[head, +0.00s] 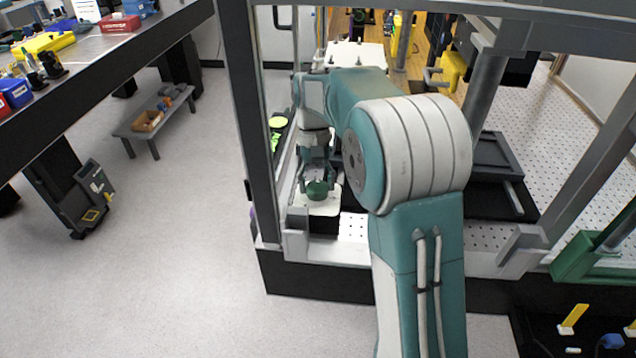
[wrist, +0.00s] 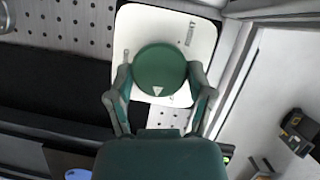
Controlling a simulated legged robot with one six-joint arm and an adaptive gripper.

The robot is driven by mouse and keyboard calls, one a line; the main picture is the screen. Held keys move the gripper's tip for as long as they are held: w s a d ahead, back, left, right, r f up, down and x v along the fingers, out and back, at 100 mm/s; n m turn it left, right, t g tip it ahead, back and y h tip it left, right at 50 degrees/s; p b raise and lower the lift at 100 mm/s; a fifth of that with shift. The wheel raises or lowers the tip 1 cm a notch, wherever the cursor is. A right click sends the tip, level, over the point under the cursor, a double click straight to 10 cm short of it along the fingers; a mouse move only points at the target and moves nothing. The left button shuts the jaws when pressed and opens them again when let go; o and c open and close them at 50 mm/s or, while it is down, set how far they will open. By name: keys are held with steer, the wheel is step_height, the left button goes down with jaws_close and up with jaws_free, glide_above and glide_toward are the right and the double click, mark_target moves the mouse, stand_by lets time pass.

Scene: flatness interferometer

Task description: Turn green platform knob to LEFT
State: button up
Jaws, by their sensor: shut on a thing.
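The green platform knob (wrist: 159,70) is a round dark green disc with a small white triangle near its lower edge. It sits on a white plate (wrist: 138,22) with rounded corners and a small printed label (wrist: 190,34) that I cannot read. My gripper (wrist: 160,88) has one finger on each side of the knob and is shut on it. In the head view, my gripper (head: 320,182) points down over the knob (head: 317,190), at the near left corner of the framed enclosure. The far side of the knob is partly hidden there.
A grey frame post (head: 243,120) stands just left of my arm. A perforated metal plate (wrist: 75,22) lies beside the white plate. A dark workbench (head: 120,50) with tools is at upper left, with a low grey bench (head: 155,120) below it.

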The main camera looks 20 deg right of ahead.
steer(key=n+h, duration=0.1)
steer(key=n, duration=0.4)
steer(key=shift+a+h, duration=0.2)
steer(key=shift+h, duration=0.2)
stand_by(0.4)
steer(key=o, duration=1.1)
steer(key=shift+s, duration=0.1)
steer(key=shift+v, duration=3.7)
